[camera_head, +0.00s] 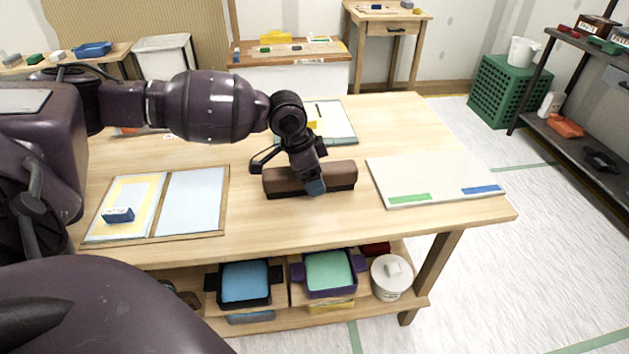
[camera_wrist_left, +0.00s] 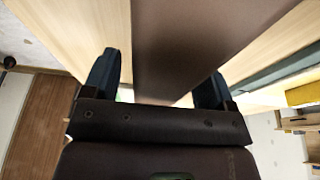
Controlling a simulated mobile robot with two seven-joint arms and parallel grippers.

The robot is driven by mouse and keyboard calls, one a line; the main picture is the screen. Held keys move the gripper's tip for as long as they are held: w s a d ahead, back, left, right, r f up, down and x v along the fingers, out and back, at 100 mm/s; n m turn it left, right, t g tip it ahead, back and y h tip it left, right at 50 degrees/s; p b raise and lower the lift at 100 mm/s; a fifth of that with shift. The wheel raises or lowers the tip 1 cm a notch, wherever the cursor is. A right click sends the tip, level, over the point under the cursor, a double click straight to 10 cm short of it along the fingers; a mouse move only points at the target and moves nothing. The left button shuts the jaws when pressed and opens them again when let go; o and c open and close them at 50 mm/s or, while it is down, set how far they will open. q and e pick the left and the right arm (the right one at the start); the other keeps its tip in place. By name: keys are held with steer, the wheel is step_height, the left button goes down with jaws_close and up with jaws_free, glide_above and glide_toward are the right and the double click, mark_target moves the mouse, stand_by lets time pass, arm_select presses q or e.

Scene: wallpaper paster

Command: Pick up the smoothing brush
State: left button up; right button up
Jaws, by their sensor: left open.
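The smoothing brush appears to be the long brown block (camera_head: 338,176) with a dark lower edge, lying on the wooden worktable (camera_head: 265,228). My left gripper (camera_head: 313,181) comes down over its middle. One blue-grey finger shows in front of the brush, and the other is hidden behind it. In the left wrist view the brown block (camera_wrist_left: 180,45) passes between the two spread fingers of the left gripper (camera_wrist_left: 160,85). Gaps show on both sides, so it is not clamped. My right gripper is not in view.
A pale board (camera_head: 430,175) with green and blue strips lies to the right. A framed panel (camera_head: 195,190) and a small blue block (camera_head: 118,215) lie to the left. A sheet with a yellow item (camera_head: 338,118) lies behind. Bins (camera_head: 330,272) sit on the shelf below.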

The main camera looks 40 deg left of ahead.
arm_select(q)
steer(key=shift+w+f, duration=0.1)
steer(key=shift+f, duration=0.2)
steer(key=shift+r, duration=0.2)
steer(key=c, duration=1.2)
steer(key=shift+o, duration=0.2)
step_height(320, 180, up, 20)
steer(key=p, duration=0.5)
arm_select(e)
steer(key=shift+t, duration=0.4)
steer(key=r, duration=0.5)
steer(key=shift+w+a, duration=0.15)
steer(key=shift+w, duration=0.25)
